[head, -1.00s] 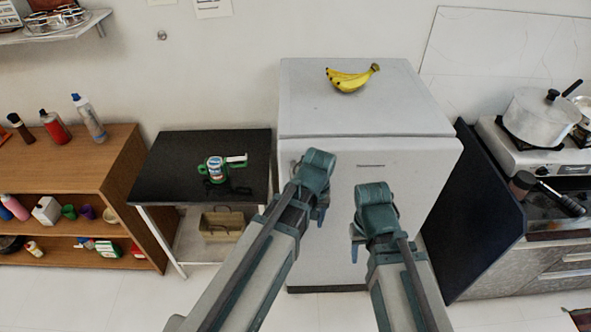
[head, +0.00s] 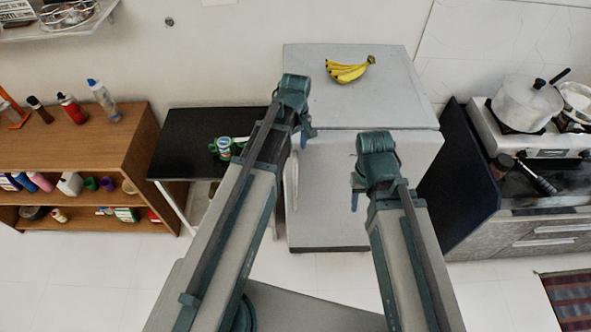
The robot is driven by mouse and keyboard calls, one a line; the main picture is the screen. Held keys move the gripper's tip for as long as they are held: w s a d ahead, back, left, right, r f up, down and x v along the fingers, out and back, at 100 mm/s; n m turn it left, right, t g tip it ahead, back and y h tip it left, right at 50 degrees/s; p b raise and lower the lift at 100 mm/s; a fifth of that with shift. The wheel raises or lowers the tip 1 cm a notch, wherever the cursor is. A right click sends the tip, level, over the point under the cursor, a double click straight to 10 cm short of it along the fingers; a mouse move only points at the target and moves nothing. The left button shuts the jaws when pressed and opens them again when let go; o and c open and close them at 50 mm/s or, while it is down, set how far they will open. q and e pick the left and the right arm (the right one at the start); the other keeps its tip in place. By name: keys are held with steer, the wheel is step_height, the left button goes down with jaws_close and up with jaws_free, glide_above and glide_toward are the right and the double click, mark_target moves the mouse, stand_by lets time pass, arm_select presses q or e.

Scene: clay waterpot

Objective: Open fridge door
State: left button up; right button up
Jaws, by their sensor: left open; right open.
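The fridge (head: 320,220) is a low white box in the middle of the head view, and its front door looks closed. A pale curved shape (head: 291,182), possibly its handle, shows at the door's left edge, partly behind my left arm. My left gripper (head: 308,132) is open and appears in front of the fridge's upper left corner. My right gripper (head: 356,190) is open and appears in front of the door's middle. Both grippers look empty; I cannot tell how far each is from the door.
Bananas (head: 349,71) lie on the fridge top. A black side table (head: 185,135) with a green-and-white item stands left of the fridge, beside a wooden shelf (head: 60,155). A dark counter panel (head: 455,170) and stove (head: 545,137) stand right. Floor in front is partly clear.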

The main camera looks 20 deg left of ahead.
mark_target(295, 173)
arm_select(q)
step_height(295, 173, down, 14)
steer(key=b, duration=1.3)
steer(key=shift+b, duration=0.4)
steer(key=shift+r, duration=0.1)
jaws_close()
stand_by(0.4)
